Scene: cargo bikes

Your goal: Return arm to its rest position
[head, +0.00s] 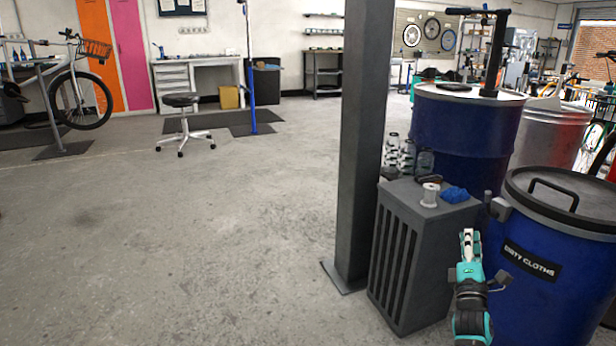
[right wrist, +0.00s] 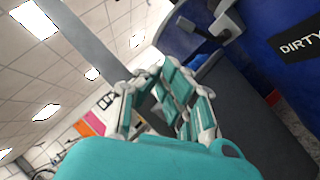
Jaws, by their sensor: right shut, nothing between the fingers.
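My right gripper (head: 468,240) is in the lower right of the head view, pointing up, in front of the grey slatted cabinet and the blue bin. Its fingers are shut and hold nothing; they also show in the right wrist view (right wrist: 163,75), close together at the tips. It appears apart from the bin and cabinet, though the exact gap cannot be told. My left gripper is not in either view.
A blue "DIRTY CLOTHS" bin (head: 530,262) stands right of my arm. A grey cabinet (head: 408,262) holds a white spool (head: 430,195) and a blue cloth (head: 454,194). A dark pillar (head: 364,140) stands left of it. Open floor (head: 170,250) fills the left.

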